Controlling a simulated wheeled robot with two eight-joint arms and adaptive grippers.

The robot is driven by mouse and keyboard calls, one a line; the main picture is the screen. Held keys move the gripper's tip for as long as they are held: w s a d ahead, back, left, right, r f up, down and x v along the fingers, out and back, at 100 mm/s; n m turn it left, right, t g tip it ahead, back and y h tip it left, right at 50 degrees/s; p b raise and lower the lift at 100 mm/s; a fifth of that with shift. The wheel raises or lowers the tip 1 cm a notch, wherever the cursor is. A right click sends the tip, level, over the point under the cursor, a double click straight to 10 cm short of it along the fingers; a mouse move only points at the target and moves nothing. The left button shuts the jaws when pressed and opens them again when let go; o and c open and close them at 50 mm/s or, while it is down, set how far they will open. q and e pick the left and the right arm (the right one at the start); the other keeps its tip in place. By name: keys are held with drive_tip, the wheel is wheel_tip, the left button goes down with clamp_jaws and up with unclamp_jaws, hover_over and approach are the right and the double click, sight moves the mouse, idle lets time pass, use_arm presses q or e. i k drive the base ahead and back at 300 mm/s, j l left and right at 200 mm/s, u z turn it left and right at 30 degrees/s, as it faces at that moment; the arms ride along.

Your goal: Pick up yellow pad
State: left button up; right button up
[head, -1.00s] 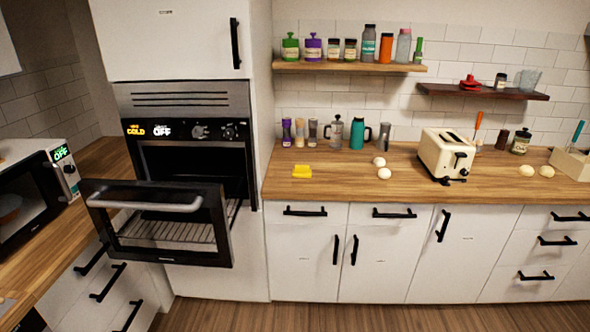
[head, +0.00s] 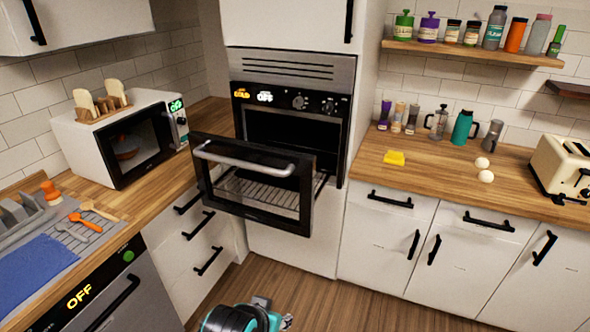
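The yellow pad (head: 393,158) is a small, flat, bright yellow piece in the head view. It lies on the wooden counter (head: 410,178) to the right of the oven, near the counter's left end. Nothing touches it or covers it. No gripper fingers can be made out in the view. A teal and black part at the bottom edge looks like a piece of my own arm, well below and away from the pad.
The oven door (head: 255,190) is open and juts into the room left of the pad. Two white eggs (head: 484,170) lie right of the pad. A teal bottle (head: 463,127) and several shakers stand behind it. A toaster (head: 565,165) is farther right. The floor (head: 300,290) ahead is clear.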

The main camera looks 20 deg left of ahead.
sight(396, 157)
drive_tip(key=i+l+z, duration=0.1)
drive_tip(key=i, duration=0.6)
drive_tip(key=i+l+z, duration=0.15)
drive_tip(key=i+l, duration=0.15)
drive_tip(key=i, duration=0.4)
